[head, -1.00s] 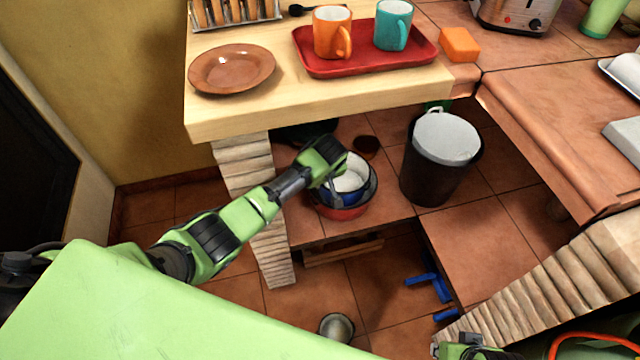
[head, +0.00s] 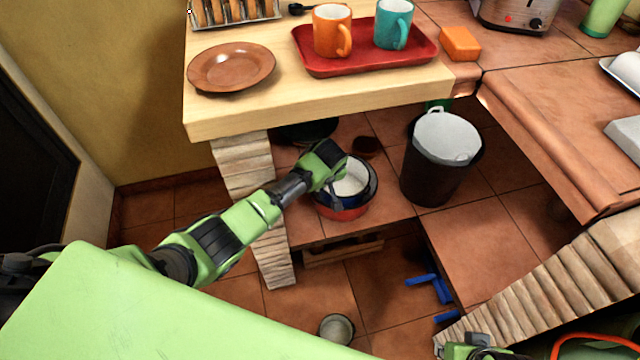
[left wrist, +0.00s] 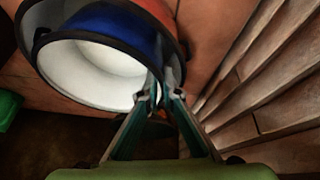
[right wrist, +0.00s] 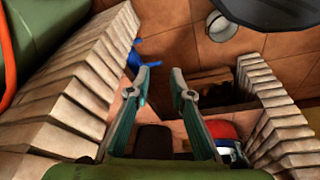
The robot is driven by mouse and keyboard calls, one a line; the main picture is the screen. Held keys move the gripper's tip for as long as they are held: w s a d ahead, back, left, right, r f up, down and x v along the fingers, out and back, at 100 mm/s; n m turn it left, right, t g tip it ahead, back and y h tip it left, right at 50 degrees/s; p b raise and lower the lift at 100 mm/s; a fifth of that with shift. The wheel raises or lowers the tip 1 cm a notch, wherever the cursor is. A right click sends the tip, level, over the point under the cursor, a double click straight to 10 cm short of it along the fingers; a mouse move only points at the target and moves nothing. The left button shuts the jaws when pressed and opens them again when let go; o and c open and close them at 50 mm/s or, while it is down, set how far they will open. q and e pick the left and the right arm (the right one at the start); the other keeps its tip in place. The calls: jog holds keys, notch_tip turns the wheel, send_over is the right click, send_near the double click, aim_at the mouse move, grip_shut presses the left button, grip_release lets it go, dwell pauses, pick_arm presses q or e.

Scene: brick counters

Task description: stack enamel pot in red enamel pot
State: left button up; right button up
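The enamel pot (head: 352,181), blue outside and white inside with a dark rim, sits inside the red enamel pot (head: 343,213) on the tiled lower shelf. My left gripper (head: 336,195) reaches in from the left at the pots' near left side. In the left wrist view the enamel pot (left wrist: 92,72) is tilted in the picture, and its rim lies between my left fingertips (left wrist: 160,90), which are shut on it. The red pot (left wrist: 158,12) shows behind it. Whether the enamel pot rests on the red pot's bottom is hidden. My right gripper (right wrist: 160,88) is open and empty.
A dark bin with a grey lid (head: 447,137) stands right of the pots. A small dark bowl (head: 365,146) is behind them. Blue pieces (head: 440,290) lie below.

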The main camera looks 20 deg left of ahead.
jog(key=shift+f, duration=0.15)
